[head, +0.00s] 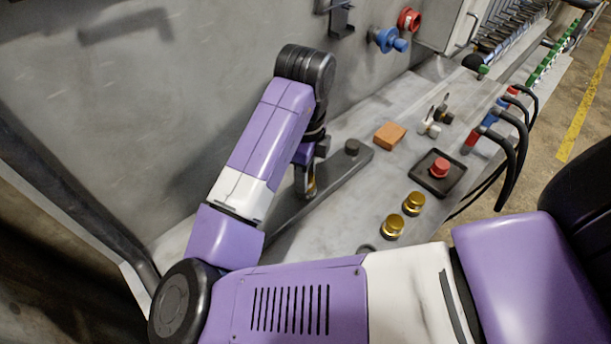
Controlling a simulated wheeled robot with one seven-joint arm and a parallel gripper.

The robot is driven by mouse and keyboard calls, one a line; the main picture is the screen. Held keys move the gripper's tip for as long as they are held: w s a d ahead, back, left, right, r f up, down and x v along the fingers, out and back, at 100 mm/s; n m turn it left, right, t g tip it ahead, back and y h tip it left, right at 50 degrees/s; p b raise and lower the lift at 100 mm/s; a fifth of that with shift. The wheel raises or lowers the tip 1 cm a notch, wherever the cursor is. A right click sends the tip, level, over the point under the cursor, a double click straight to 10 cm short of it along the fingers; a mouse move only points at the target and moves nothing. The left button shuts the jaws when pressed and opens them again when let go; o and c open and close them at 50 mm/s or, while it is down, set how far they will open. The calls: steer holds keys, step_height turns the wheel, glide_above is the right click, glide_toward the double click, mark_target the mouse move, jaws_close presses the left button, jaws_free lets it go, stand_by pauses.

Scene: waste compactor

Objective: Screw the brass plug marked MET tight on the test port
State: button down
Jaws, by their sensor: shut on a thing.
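My gripper (306,188) points down over the long dark grey bar on the bench, left of its dark round stub (352,147). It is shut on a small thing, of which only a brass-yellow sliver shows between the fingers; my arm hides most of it. Two brass plugs (413,203) (393,227) stand on the bench to the right, apart from my gripper. Their markings are too small to read, so I cannot tell which is MET. A dark round fitting (366,249) is partly hidden behind my arm. I cannot tell which fitting is the test port.
An orange-brown block (390,135) and a black tray (437,175) with a red knob lie on the bench. Black hoses with red and blue ends (500,125) line the right edge. Blue and red fittings (387,39) are on the wall. Bare bench lies around the block.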

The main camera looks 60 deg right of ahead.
steer(key=m+b, duration=0.2)
steer(key=m, duration=0.1)
steer(key=shift+w+f, duration=0.1)
steer(key=shift+f, duration=0.05)
steer(key=shift+r+m+b, duration=0.2)
steer(key=shift+m+b, duration=0.15)
steer(key=shift+m, duration=0.75)
steer(key=shift+f+m+b, duration=0.2)
steer(key=shift+m+b, duration=0.55)
steer(key=shift+m, duration=0.15)
steer(key=shift+m+b, duration=0.5)
steer(key=shift+m, duration=0.6)
steer(key=shift+r+m, duration=0.15)
steer(key=shift+m, duration=0.45)
